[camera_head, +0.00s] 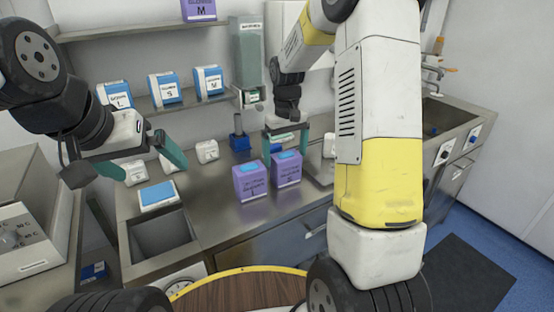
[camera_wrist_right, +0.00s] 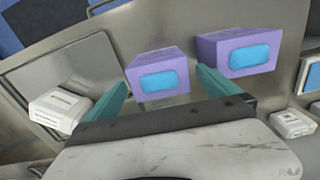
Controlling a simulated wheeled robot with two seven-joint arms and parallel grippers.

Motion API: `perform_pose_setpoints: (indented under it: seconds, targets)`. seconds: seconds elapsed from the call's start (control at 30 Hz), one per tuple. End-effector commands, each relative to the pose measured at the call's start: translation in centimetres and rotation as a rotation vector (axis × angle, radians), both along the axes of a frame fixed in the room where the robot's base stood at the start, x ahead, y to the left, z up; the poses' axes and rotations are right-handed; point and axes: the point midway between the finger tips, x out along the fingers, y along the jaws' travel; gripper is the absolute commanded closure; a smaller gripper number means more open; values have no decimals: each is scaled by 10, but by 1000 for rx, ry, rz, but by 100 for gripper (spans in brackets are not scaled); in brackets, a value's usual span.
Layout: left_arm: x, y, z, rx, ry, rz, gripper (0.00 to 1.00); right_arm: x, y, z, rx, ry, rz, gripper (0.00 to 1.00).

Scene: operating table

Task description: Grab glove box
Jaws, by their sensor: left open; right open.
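Two purple glove boxes with blue tops stand side by side on the steel counter, the left one (camera_head: 250,181) and the right one (camera_head: 287,170). My right gripper (camera_head: 285,142) is open and empty, above and behind the right box. In the right wrist view the right box (camera_wrist_right: 158,78) shows between my open fingertips (camera_wrist_right: 162,92), with no contact visible. The left box (camera_wrist_right: 237,50) shows beside it, past one finger. My left gripper (camera_head: 147,160) is open and empty over the counter's left part. Another purple box (camera_head: 198,10) marked M sits on the top shelf.
Blue-white boxes (camera_head: 165,89) stand on the lower shelf. Small white boxes (camera_head: 207,151) and a blue bottle (camera_head: 239,138) stand on the counter. A sunken basin (camera_head: 160,232) is at the counter's left front, a sink (camera_head: 445,117) at right. Counter in front of the purple boxes is clear.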

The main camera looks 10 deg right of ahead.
Motion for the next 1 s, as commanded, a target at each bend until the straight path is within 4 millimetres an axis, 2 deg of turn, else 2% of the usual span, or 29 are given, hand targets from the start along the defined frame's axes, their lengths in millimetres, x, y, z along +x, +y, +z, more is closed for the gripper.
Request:
perform_pose_setpoints:
  seconds: [0.2, 0.3, 0.57, 0.9, 0.93, 1.0]
  targets:
    - [0, 0, 0, 0, 0, 0, 0, -2, -2, -33, -1, 2, -1, 0]
    - [0, 0, 0, 0, 0, 0, 0, -2, -2, -43, 0, 1, -1, 0]
    - [0, 0, 0, 0, 0, 0, 0, -2, -2, -45, 0, -1, -1, 0]
    - [0, 0, 0, 0, 0, 0, 0, -2, -1, -45, 0, -1, -1, 65]
    - [0, 0, 0, 0, 0, 0, 0, -2, -1, -45, 0, -1, -1, 69]
    - [0, 0, 0, 0, 0, 0, 0, -2, -1, -45, 1, -2, -1, 69]
